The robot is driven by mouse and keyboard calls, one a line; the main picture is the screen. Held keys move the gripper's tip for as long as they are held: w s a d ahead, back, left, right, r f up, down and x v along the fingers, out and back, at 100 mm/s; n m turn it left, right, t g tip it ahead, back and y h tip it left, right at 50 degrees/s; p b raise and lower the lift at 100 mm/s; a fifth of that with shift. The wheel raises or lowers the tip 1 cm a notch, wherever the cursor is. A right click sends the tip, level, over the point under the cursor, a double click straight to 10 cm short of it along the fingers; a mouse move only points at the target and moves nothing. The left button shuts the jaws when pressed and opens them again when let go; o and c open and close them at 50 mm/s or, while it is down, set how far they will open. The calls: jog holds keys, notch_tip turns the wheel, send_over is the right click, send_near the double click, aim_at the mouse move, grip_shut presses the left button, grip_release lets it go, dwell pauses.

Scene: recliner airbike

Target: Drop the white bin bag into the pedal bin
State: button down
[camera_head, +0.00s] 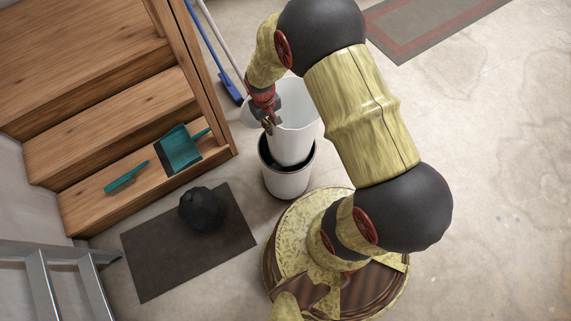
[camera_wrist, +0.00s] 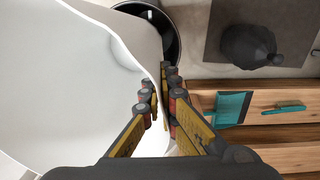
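The white bin bag (camera_head: 298,105) is wide open at the top and hangs roughly upright. It fills the left of the wrist view (camera_wrist: 70,90). My gripper (camera_head: 268,124) holds it at the left side of its rim. In the wrist view, the fingers (camera_wrist: 160,100) are closed with the bag's thin edge between them. The white pedal bin (camera_head: 286,182), with a black inner rim, stands on the floor directly below. The bag's bottom overlaps the bin's mouth; I cannot tell whether it is inside. The bin's dark opening (camera_wrist: 165,32) shows partly behind the bag in the wrist view.
Wooden steps (camera_head: 100,130) rise at the left, bearing a teal dustpan (camera_head: 180,150) and teal brush (camera_head: 126,177). A black tied bag (camera_head: 202,208) sits on a dark mat (camera_head: 150,262). A blue broom (camera_head: 232,90) leans behind the bin. A metal ladder (camera_head: 45,285) is lower left.

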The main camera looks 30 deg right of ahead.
notch_tip(320, 180, down, 5)
jog(key=b, duration=0.3)
jog(key=shift+r, duration=0.2)
jog(key=c, duration=2.3)
grip_release()
jog(key=o, duration=0.3)
jog(key=shift+o, duration=0.2)
notch_tip(320, 180, up, 12)
jog(key=shift+a, duration=0.3)
